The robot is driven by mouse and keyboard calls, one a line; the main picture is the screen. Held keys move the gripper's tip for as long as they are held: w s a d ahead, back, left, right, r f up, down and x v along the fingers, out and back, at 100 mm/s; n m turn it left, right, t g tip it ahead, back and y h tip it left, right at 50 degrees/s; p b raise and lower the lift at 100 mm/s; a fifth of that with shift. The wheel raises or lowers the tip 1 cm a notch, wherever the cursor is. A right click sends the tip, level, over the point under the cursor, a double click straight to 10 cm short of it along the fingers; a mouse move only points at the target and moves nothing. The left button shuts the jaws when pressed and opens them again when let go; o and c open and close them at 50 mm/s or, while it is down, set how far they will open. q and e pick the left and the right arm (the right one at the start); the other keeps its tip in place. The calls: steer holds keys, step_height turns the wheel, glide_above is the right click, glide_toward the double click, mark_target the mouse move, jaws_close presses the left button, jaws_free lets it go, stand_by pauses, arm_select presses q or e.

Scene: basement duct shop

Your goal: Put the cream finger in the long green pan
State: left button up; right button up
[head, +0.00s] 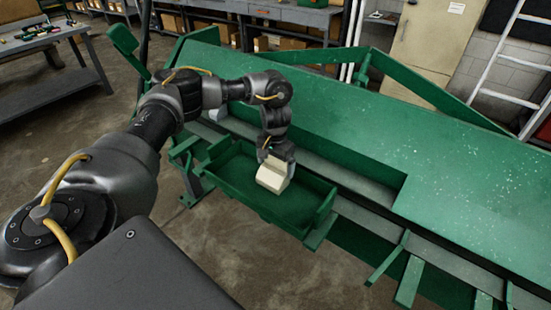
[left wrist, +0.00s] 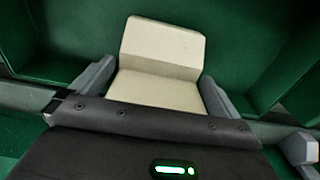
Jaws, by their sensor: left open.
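The cream finger (head: 271,181), a pale angled block, is inside the long green pan (head: 318,212), toward its back side. It also shows in the left wrist view (left wrist: 162,46), against the pan's green floor. My left gripper (head: 277,160) reaches down into the pan from above. Its grey jaws are open, one on each side of the block's near part, as the left wrist view shows. I cannot tell whether the block rests fully on the pan floor. My right gripper is not in view.
The pan sits along the front of a large green machine (head: 350,110) with a sloping panel. Green arms (head: 410,280) stick out at the lower right. A workbench with tools (head: 45,38) stands at the far left. The pan's front half is clear.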

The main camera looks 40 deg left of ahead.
mark_target(275, 168)
arm_select(q)
step_height(275, 168, up, 12)
steer(key=shift+p, duration=0.4)
steer(key=shift+r, duration=0.1)
stand_by(0.3)
